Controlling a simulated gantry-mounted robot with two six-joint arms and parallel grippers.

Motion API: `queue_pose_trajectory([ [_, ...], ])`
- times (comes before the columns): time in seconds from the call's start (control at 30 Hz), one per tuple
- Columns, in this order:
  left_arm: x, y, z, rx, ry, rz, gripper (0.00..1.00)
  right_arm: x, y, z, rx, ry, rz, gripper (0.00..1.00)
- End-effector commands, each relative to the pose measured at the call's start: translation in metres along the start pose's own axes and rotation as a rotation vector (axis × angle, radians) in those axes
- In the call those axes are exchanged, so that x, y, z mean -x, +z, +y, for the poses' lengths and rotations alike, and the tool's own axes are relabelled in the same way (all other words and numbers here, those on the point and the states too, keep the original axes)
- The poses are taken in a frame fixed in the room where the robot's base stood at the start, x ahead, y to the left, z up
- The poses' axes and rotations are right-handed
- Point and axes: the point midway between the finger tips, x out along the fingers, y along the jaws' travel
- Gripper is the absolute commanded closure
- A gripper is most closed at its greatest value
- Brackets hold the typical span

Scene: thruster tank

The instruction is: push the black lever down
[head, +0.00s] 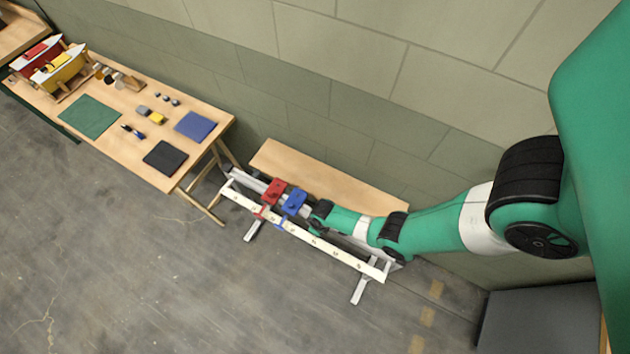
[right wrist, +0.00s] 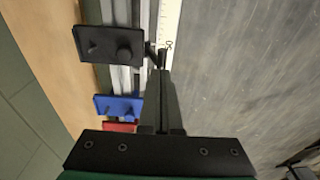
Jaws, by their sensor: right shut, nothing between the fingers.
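A black block (right wrist: 108,42) with a round knob and a small peg on its flat top sits on the metal rail in the right wrist view. A short dark bar that looks like the black lever (right wrist: 150,50) sticks out from its right edge. My right gripper (right wrist: 162,60) is shut and empty, its fingertips right beside this bar; I cannot tell whether they touch. In the head view my right arm hides the black block and the gripper. A blue block (head: 294,203) and a red block (head: 273,190) sit further left on the rail. My left gripper is not in view.
A pale strip with marks (head: 335,252) runs along the rail's front on metal feet. A wooden bench (head: 300,168) stands behind, against the block wall. A wooden table (head: 130,105) with mats and small parts is at the left. The floor in front is clear.

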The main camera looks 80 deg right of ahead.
Motion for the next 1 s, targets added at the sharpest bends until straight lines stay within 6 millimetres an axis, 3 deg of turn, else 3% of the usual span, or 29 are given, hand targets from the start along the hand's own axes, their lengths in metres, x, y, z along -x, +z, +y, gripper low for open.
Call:
queue_pose_trajectory([
  [1.0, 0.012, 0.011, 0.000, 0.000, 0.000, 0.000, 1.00, -0.017, 0.002, -0.007, 0.002, 0.000, 0.000, 1.00],
])
